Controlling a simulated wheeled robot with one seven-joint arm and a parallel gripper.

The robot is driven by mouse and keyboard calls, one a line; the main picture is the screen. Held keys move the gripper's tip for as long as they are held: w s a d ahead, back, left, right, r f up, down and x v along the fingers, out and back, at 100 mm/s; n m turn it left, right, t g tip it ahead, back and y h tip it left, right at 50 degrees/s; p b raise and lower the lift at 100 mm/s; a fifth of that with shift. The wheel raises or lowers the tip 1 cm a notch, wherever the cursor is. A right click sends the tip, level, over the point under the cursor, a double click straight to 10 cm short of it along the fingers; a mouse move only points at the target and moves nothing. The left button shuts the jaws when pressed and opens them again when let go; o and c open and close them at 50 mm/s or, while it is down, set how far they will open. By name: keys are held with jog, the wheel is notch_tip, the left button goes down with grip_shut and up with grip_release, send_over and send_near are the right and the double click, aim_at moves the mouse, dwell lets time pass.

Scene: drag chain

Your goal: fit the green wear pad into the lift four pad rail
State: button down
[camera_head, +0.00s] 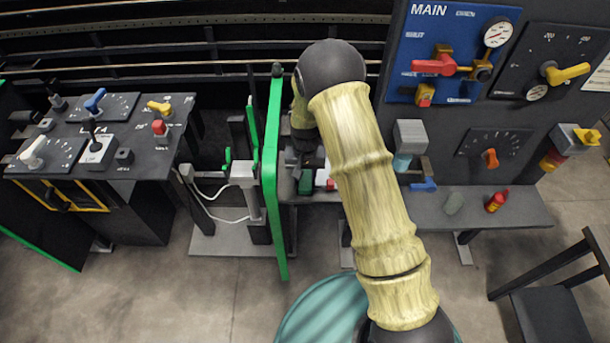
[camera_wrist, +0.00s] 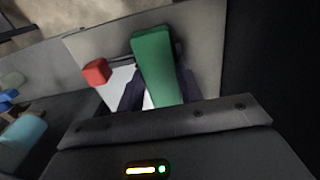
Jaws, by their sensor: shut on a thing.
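The green wear pad (camera_wrist: 154,62) is a green block standing out between the dark fingers of my gripper (camera_wrist: 158,95) in the wrist view. My gripper is shut on it. In the head view the pad (camera_head: 305,184) shows as a small dark green patch below my gripper, over the bench just right of a tall green upright. My arm hides much of that area. I cannot make out the lift four pad rail for certain; a lift station with grey and green posts (camera_head: 244,175) stands left of the green upright.
The tall green upright (camera_head: 272,180) stands close left of my gripper. A red block (camera_wrist: 95,72) lies beside the pad on a pale surface. A control console (camera_head: 100,135) is at left. The MAIN panel (camera_head: 452,50) and bench are at right, with a chair (camera_head: 550,310) in front.

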jog(key=shift+w+d, duration=0.1)
jog(key=shift+w, duration=1.85)
jog(key=c, duration=0.9)
grip_release()
jog(key=shift+w, duration=0.1)
jog(key=shift+o, duration=0.2)
jog(key=shift+s, duration=0.2)
jog(key=shift+w+r+b, duration=0.15)
jog(key=shift+r+b, duration=0.15)
jog(key=shift+r, duration=0.2)
notch_tip(320, 180, up, 16)
jog(key=b, duration=0.3)
jog(key=shift+r, duration=0.2)
